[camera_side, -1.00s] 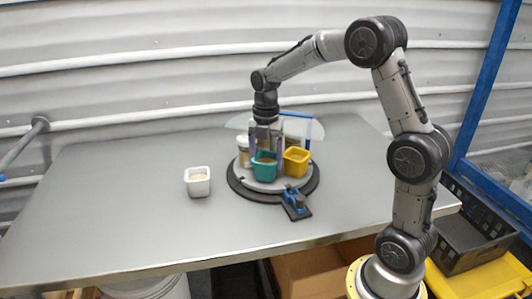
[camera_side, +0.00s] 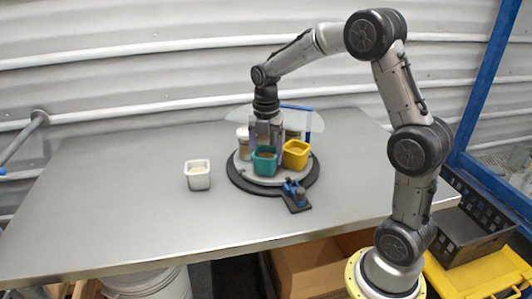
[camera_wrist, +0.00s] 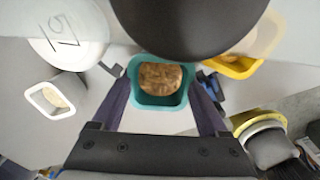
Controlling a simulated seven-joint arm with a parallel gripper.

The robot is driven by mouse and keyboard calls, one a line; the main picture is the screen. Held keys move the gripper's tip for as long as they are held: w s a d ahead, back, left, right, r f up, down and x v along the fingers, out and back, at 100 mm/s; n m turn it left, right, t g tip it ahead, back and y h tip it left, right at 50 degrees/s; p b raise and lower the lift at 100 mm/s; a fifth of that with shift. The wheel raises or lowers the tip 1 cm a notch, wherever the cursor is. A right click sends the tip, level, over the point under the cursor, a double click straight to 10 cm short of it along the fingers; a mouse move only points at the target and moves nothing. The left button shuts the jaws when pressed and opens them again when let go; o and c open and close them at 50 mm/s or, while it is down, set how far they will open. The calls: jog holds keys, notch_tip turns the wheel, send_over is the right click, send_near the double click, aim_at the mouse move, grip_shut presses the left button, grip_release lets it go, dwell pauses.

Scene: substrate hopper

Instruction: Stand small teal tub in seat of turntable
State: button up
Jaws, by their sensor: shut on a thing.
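The small teal tub (camera_side: 264,163), with brown contents, is upright at the front of the turntable (camera_side: 243,180). In the wrist view the teal tub (camera_wrist: 160,101) lies between the fingers of my gripper (camera_wrist: 161,84). My gripper (camera_side: 264,147) points straight down and is shut on the tub. The side view does not show whether the tub's base is fully down in a seat; the seat under it is hidden. A yellow tub (camera_side: 296,155) stands right beside it on the turntable.
Lidded jars (camera_side: 243,146) stand behind on the turntable, under a clear panel with a blue frame. A blue clamp-like part (camera_side: 295,193) sits at its front edge. A white tub (camera_side: 197,175) stands on the table to the left, with free table around it.

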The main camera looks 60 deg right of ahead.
jog(key=shift+f, duration=0.2)
jog(key=o, duration=1)
notch_tip(320, 180, up, 8)
jog(key=shift+f, duration=0.25)
